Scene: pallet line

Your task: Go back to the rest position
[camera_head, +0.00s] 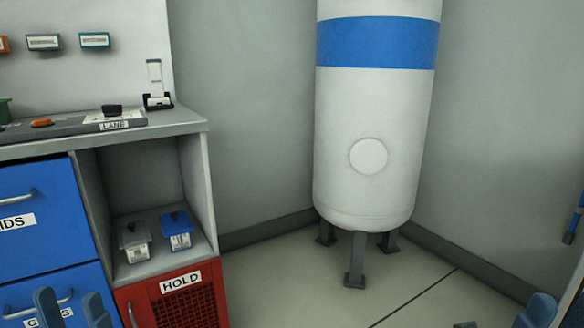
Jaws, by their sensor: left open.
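My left gripper (72,308) is at the bottom left edge, in front of the lower blue drawer. Its two blue-grey fingers point up and stand apart, with nothing seen between them. A blue-grey part of my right gripper (540,310) shows at the bottom right corner. Most of it is cut off by the picture's edge, so its jaw state is not clear.
A workbench (170,125) with blue drawers (35,212) stands at left. Its open shelf (150,268) holds two small lidded containers above a red HOLD compartment (180,300). A white tank (375,130) stands on legs in the corner. Floor before it (300,280) is clear.

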